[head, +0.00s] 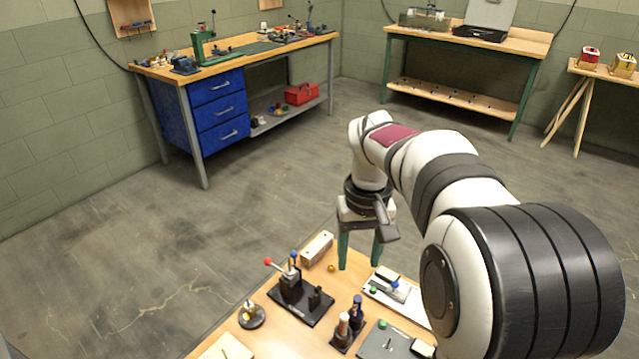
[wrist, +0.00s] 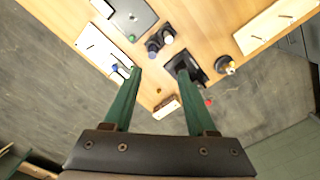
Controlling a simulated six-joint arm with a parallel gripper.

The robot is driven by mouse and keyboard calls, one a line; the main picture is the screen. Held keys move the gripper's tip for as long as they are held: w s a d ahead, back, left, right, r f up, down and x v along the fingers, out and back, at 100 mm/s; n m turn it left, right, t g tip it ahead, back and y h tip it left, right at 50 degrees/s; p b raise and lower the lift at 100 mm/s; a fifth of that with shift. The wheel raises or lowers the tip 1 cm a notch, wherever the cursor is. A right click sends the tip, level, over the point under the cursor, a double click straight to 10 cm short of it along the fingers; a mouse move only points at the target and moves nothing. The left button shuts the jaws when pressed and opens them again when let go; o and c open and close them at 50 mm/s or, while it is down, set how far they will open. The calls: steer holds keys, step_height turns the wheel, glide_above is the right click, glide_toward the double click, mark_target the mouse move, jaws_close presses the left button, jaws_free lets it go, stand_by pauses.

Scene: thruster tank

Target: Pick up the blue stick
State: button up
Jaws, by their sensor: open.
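A dark blue upright stick (head: 357,308) stands in a small black holder (head: 343,342) on the wooden table, beside a second stick (head: 343,325) with a pale top. The pair also shows in the wrist view, where a dark blue stick (wrist: 153,45) is near the upper middle. My gripper (head: 360,266) is open and empty, its two green fingers pointing down at the table's far edge. In the wrist view, my gripper (wrist: 160,72) has its fingers wide apart. The sticks lie beyond the fingertips, apart from them.
A black lever fixture (head: 300,302) with red and blue knobs stands left of the holder. A wooden block (head: 317,248) and an orange ball (head: 331,268) lie near the far edge. A white tray (head: 410,307) and grey plate (head: 378,345) are to the right. My arm hides the table's right side.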

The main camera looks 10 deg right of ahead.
mark_target(358, 299)
steer(key=f, duration=0.5)
steer(key=w+d+f, duration=0.1)
steer(key=f, duration=1)
steer(key=shift+w+d+f, duration=0.25)
steer(key=shift+w, duration=0.1)
jaws_close()
